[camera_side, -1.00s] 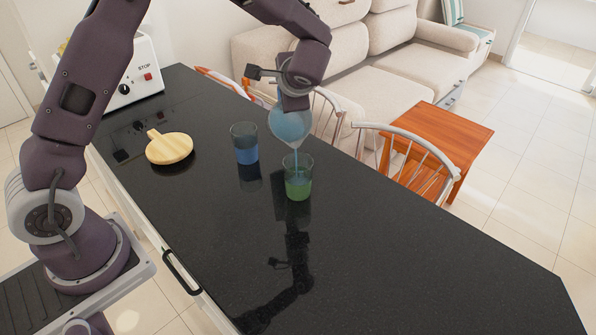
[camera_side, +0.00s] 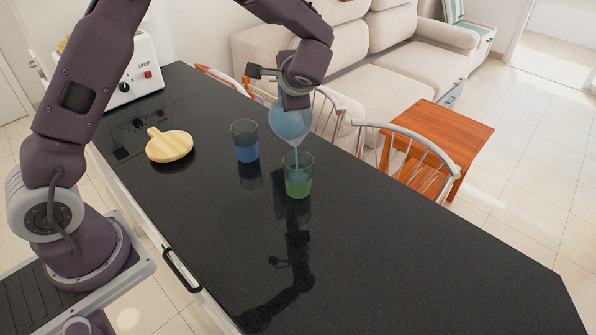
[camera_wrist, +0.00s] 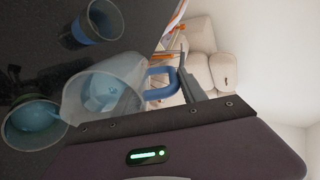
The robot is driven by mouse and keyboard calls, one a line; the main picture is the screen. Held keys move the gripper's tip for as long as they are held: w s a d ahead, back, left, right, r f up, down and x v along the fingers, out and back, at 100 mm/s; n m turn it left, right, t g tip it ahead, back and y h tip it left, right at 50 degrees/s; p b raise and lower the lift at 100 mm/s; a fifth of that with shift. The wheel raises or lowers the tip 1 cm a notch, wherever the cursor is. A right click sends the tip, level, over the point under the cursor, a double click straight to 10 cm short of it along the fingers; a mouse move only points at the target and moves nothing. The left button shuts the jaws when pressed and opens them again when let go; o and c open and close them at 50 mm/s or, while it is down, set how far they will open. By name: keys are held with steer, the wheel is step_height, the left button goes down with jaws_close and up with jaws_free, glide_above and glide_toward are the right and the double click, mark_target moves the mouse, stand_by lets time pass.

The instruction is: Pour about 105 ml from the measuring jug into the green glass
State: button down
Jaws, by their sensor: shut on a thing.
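The measuring jug (camera_side: 290,124) is clear with bluish liquid and is tilted over the green glass (camera_side: 298,182). A thin stream runs from its spout into the glass, which stands upright and holds liquid in its lower part. My gripper (camera_side: 295,98) is shut on the jug, above and behind the glass; the fingertips are mostly hidden in the side view. In the wrist view the jug (camera_wrist: 105,88) shows its blue handle (camera_wrist: 160,84) by the gripper, with its spout over the glass (camera_wrist: 35,122).
The black counter (camera_side: 400,260) is clear at the right front.

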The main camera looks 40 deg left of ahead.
stand_by(0.4)
steer(key=a+f+h, duration=0.1)
steer(key=w+a+f+g+h, duration=0.1)
steer(key=shift+w+a+f, duration=0.15)
steer(key=shift+a+f, duration=0.1)
steer(key=shift+f, duration=0.1)
steer(key=shift+d+f+g+h, duration=0.2)
steer(key=shift+d+g+h, duration=0.1)
steer(key=shift+h, duration=0.1)
steer(key=w+a+f+g+h+b, duration=0.4)
steer(key=a+f+h, duration=0.1)
steer(key=a+h, duration=0.1)
steer(key=shift+a, duration=0.2)
